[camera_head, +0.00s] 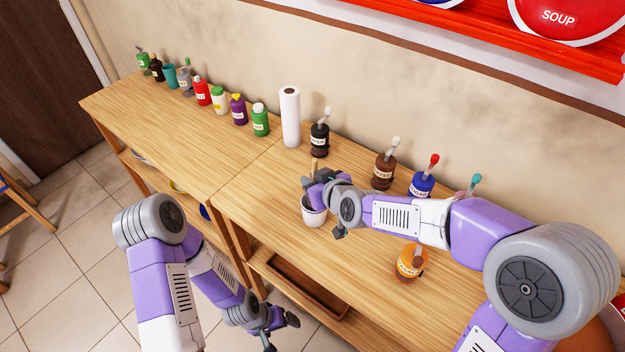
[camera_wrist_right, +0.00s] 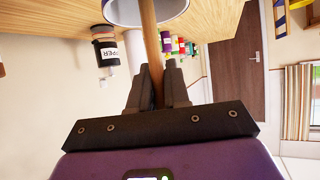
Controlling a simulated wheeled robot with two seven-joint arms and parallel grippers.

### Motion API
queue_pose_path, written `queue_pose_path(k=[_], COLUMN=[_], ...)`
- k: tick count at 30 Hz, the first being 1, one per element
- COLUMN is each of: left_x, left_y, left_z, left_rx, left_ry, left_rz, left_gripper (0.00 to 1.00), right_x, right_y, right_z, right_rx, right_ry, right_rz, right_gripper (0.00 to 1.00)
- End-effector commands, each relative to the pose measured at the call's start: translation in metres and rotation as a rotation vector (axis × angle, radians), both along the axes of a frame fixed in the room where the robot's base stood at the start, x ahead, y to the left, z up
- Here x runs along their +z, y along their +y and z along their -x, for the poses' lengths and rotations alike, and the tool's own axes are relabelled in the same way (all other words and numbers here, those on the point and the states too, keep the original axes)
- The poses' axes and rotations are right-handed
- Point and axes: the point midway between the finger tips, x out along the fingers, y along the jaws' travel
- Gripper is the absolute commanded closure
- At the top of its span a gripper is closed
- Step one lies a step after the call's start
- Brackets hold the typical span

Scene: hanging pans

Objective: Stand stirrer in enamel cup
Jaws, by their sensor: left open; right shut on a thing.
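The stirrer is a thin wooden stick (camera_wrist_right: 151,45); its upper end also shows in the head view (camera_head: 315,166). My right gripper (camera_wrist_right: 158,88) is shut on it; in the head view this gripper (camera_head: 314,184) is just above the cup. The enamel cup (camera_head: 313,216) is white and stands upright on the wooden counter. In the right wrist view the cup's dark rim (camera_wrist_right: 122,22) is at the top, and the stirrer runs across it toward the opening. I cannot tell how deep its lower end is. My left gripper (camera_head: 280,332) is open and empty, low in front of the counter.
Dark, brown and blue bottles (camera_head: 320,138) (camera_head: 384,170) (camera_head: 423,184) stand behind the cup, by a paper roll (camera_head: 290,117). An orange jar (camera_head: 411,262) stands to the right. Several bottles line the back left. The counter (camera_head: 262,195) left of the cup is clear.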

Motion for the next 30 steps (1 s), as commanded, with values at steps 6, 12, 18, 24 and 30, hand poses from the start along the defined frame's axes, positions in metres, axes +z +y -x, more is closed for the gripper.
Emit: queue_pose_path(k=[6,12,18,24,30], left_x=[0.001,0.0,0.001,0.006,0.015], left_y=[0.0,0.0,0.0,0.0,0.0], left_z=[0.0,0.0,0.0,0.0,0.0], left_rx=[0.0,0.0,0.0,0.0,0.0], left_ry=[0.0,0.0,0.0,0.0,0.0], left_rz=[0.0,0.0,0.0,0.0,0.0], left_gripper=[0.09,0.09,0.09,0.09,0.09], right_x=[0.001,0.001,0.001,0.013,0.03], right_y=[0.0,0.0,0.0,-0.01,-0.024], right_z=[0.0,0.0,0.001,0.015,0.039], right_rx=[0.0,0.0,0.0,0.0,0.0], right_ry=[0.0,0.0,0.0,-0.002,-0.003], right_rz=[0.0,0.0,0.0,-0.001,-0.002], right_gripper=[0.71,0.54,0.54,0.54,0.54])
